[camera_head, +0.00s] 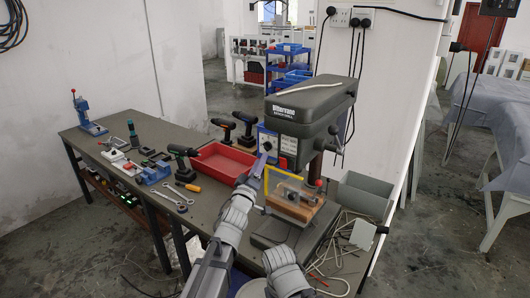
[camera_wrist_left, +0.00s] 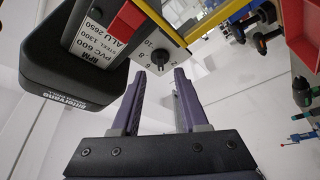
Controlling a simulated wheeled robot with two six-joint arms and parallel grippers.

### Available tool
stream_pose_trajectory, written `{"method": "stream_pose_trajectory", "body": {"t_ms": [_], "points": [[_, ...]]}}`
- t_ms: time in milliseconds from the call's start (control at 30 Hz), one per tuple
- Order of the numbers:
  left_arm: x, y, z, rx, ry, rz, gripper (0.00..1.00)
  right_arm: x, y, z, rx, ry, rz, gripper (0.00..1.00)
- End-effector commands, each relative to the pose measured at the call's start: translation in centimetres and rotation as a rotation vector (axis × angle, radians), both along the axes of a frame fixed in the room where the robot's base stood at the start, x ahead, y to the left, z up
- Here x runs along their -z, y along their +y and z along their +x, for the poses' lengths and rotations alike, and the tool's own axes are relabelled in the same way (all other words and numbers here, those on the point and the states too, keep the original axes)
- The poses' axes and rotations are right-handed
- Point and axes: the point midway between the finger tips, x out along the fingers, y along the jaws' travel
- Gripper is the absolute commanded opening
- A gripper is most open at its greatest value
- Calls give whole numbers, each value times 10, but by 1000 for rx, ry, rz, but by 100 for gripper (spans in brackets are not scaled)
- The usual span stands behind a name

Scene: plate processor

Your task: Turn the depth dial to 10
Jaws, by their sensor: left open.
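The depth dial (camera_wrist_left: 160,57) shows in the left wrist view as a dark knob on a pale face with printed numbers, among them 10, 8 and 6. I cannot tell which number it points at. My right gripper is not in view.
A yellow guard frame (camera_head: 285,169) stands beside the left gripper, above a vise with a wooden block (camera_head: 296,203). A red tray (camera_head: 222,160), drills and hand tools lie on the bench to the left.

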Motion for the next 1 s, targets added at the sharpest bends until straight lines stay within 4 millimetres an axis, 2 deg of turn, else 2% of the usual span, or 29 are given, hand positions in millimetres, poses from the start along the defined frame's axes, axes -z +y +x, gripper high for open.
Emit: {"method": "stream_pose_trajectory", "body": {"t_ms": [33,100,300,633,1000], "points": [[-4,-3,11,0,0,-1,44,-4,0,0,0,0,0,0],[-7,-7,22,0,0,-1,44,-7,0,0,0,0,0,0],[-13,-15,46,1,1,0,44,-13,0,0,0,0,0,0],[-13,-16,49,-1,1,0,43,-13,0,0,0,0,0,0],[-13,-16,49,-1,1,0,1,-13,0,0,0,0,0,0]]}}
